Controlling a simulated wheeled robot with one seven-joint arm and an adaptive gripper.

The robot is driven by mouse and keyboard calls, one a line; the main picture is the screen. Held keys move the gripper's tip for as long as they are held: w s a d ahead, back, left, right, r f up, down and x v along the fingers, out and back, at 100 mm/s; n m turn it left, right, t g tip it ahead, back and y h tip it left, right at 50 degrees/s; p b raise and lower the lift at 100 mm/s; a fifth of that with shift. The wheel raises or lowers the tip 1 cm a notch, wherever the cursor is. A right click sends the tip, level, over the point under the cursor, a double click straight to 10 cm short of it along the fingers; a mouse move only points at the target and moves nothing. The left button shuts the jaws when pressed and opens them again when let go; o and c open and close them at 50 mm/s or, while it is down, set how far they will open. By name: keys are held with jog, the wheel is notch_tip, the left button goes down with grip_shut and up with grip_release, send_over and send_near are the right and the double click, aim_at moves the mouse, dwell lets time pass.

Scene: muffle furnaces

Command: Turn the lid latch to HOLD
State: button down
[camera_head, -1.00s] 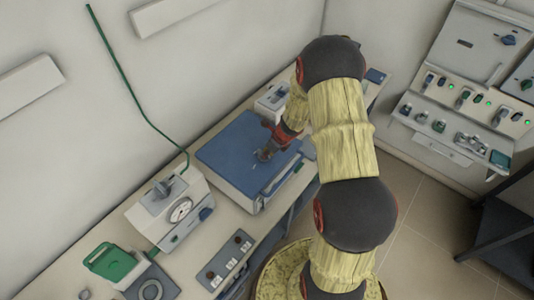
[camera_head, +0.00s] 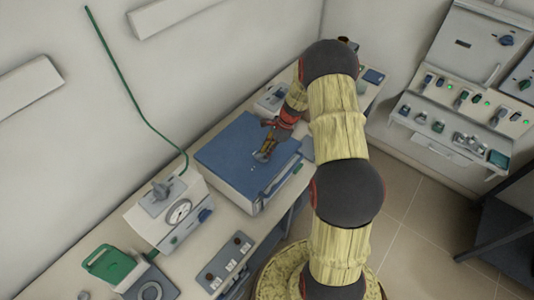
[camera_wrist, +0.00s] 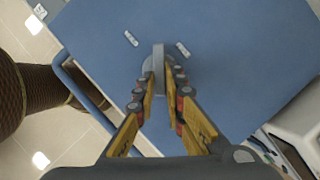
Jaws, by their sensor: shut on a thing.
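The lid latch is a small grey round knob with a raised grip bar (camera_wrist: 158,62) on the blue lid (camera_wrist: 235,60). My gripper (camera_wrist: 159,76) has its two fingers closed on either side of the bar. The bar points nearly straight up in the wrist view, between two small white labels, one upper left (camera_wrist: 131,39) and one upper right (camera_wrist: 182,49). Their lettering is too small to read. In the head view my gripper (camera_head: 263,156) reaches down onto the blue lid (camera_head: 228,152), and the latch is mostly hidden there.
A blue handle bar (camera_wrist: 85,95) runs along the lid's edge. A grey device with a round dial (camera_head: 178,212), a green-lidded box (camera_head: 110,264) and a switch panel (camera_head: 225,264) stand on the bench. A wall panel with knobs (camera_head: 460,100) is at the right.

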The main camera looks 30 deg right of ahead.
jog(key=n+b, duration=0.1)
jog(key=n, duration=0.1)
jog(key=w+n+g, duration=0.1)
jog(key=n, duration=0.1)
jog(key=shift+f+n+g+b, duration=0.1)
jog(key=shift+n+g+b, duration=0.2)
jog(key=shift+b, duration=0.1)
jog(key=shift+w+n+g+b, duration=0.15)
jog(key=shift+n+g+b, duration=0.45)
jog(key=shift+n, duration=1)
jog(key=c, duration=1.8)
grip_release()
jog(key=shift+c, duration=0.2)
jog(key=v, duration=1.2)
